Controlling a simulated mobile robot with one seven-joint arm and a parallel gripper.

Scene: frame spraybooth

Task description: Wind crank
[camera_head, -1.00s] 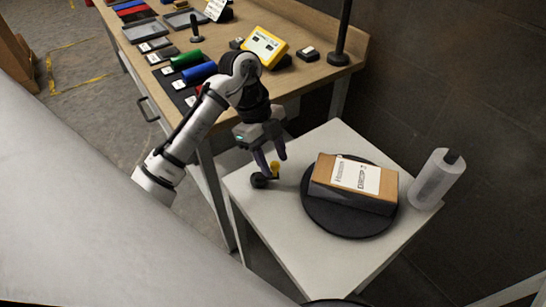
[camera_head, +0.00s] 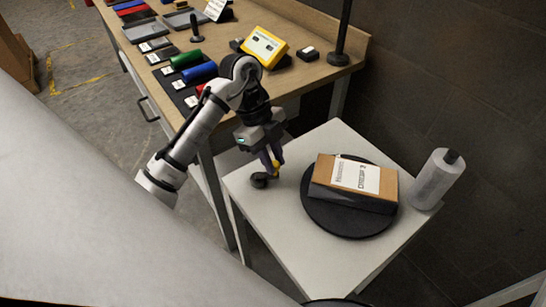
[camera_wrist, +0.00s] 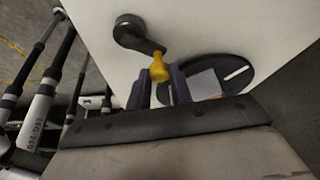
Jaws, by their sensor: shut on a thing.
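The crank is a black hub and arm (camera_head: 259,181) with a yellow knob (camera_head: 276,167), on the near left part of the white table. In the wrist view the black crank arm (camera_wrist: 130,30) runs from its round hub to the yellow knob (camera_wrist: 159,68). My gripper (camera_head: 271,165) points down at the knob, its fingers shut on it. In the wrist view the two purple-grey fingers of my gripper (camera_wrist: 160,82) stand on either side of the knob. The fingers partly hide the knob in the head view.
A black turntable (camera_head: 345,222) carries a labelled cardboard box (camera_head: 325,175) right of the crank. A wrapped white roll (camera_head: 435,180) stands at the white table's (camera_head: 290,262) right corner. Behind is a wooden workbench (camera_head: 310,75) with a yellow device (camera_head: 264,46) and coloured rolls.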

